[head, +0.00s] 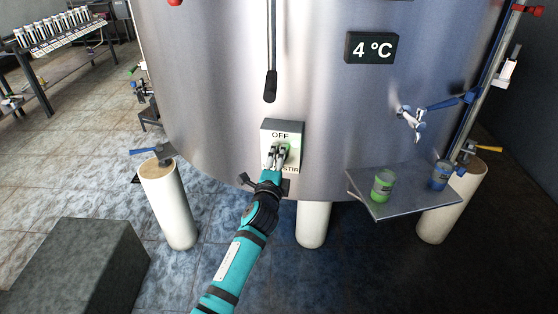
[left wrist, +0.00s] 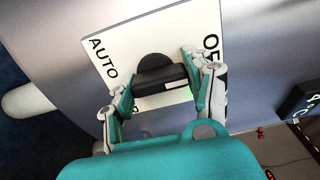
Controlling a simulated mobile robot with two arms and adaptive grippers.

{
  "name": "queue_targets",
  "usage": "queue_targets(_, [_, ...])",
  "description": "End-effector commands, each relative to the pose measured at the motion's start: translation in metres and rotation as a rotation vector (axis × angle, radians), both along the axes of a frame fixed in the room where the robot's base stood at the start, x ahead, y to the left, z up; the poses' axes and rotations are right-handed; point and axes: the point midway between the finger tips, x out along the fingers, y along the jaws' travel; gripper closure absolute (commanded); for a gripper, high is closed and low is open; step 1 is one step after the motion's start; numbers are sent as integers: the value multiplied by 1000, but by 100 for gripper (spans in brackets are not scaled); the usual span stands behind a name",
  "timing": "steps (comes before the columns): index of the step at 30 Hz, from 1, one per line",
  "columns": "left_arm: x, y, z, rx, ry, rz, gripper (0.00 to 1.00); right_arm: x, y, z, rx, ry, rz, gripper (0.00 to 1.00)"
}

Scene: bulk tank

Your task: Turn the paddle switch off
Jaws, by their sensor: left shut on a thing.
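The paddle switch is a black paddle (left wrist: 160,82) on a white plate (left wrist: 118,32) fixed low on the tank front. The plate reads AUTO on the left and OFF, partly hidden, on the right in the left wrist view. In the head view the switch box (head: 282,126) shows OFF at the top and STIR at lower right. A green glow shows by the paddle. My left gripper (head: 280,152) is in front of the plate. In the left wrist view its fingers (left wrist: 160,88) are shut on the paddle's two ends. My right gripper is not in view.
A black-tipped lever (head: 270,86) hangs above the switch box. A display reading 4 °C (head: 371,48) is at upper right. A metal shelf (head: 405,205) holds a green jar (head: 383,186) and a blue jar (head: 440,175). A dark block (head: 78,268) stands at lower left.

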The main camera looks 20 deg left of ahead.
Motion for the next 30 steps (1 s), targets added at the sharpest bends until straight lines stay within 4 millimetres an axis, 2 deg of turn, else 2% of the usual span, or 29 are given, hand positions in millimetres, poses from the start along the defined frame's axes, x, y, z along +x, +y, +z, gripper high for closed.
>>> queue_targets(13, [0, 0, -2, -10, 3, 0, 80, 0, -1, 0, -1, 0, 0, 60])
queue_targets(14, [0, 0, -2, -10, 3, 0, 46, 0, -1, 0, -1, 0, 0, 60])
queue_targets(19, [0, 0, -2, -9, 2, 0, 24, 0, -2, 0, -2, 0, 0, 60])
queue_targets(27, [-1, 0, -1, -9, 0, 0, 23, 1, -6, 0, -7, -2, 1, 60])
queue_targets(30, [-6, -1, -2, -8, 2, 0, 23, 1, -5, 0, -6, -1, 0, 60])
